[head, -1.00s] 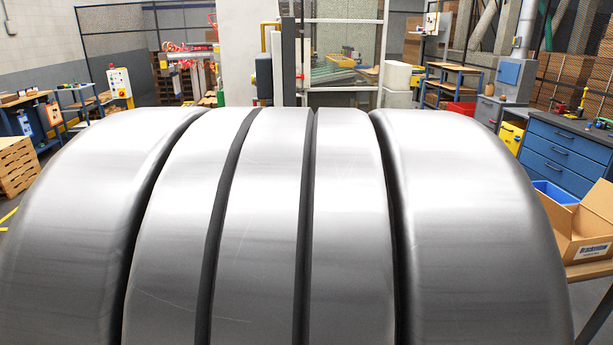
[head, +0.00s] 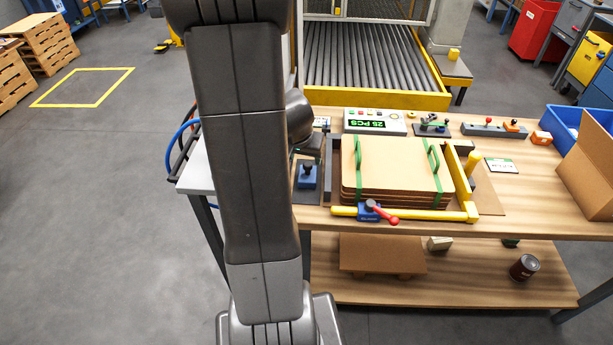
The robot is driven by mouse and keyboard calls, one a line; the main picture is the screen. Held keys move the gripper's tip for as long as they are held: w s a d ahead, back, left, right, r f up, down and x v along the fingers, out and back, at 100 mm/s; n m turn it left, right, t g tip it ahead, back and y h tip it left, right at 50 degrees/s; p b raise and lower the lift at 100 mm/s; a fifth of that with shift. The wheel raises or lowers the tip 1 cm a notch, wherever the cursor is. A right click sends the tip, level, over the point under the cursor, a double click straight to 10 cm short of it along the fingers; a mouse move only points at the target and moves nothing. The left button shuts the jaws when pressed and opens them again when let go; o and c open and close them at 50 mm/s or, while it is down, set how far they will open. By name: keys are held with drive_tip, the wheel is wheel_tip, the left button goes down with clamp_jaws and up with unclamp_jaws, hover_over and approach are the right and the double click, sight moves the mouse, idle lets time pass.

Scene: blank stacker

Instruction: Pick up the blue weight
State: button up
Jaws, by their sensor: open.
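The blue weight (head: 307,178), a small blue block with a dark knob on top, stands upright on the workbench, just left of the cardboard stack (head: 395,170). My arm comes up from the bottom of the head view and covers the area left of the bench. My gripper (head: 308,143) shows only in part, as a dark shape beside the arm, above and behind the blue weight in the picture. It appears apart from the weight. It is open, and I see nothing held in it. Its fingertips are mostly hidden.
Yellow guide bars (head: 452,212) and a red-handled clamp (head: 372,211) edge the stack, which has green straps. A counter display (head: 375,121) stands behind it. A blue bin (head: 575,128) and open carton (head: 590,170) are at right. The lower shelf (head: 460,285) holds a can (head: 524,266).

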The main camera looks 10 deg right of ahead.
sight(306, 166)
drive_tip(key=x, duration=0.3)
drive_tip(key=shift+w+f+b, duration=0.1)
drive_tip(key=shift+f+b, duration=0.25)
drive_tip(key=x, duration=0.1)
drive_tip(key=b+x, duration=0.1)
drive_tip(key=x, duration=0.1)
drive_tip(key=b+x, duration=0.1)
drive_tip(key=x, duration=0.1)
drive_tip(key=shift+s+f, duration=0.2)
drive_tip(key=shift+a+r, duration=0.1)
clamp_jaws()
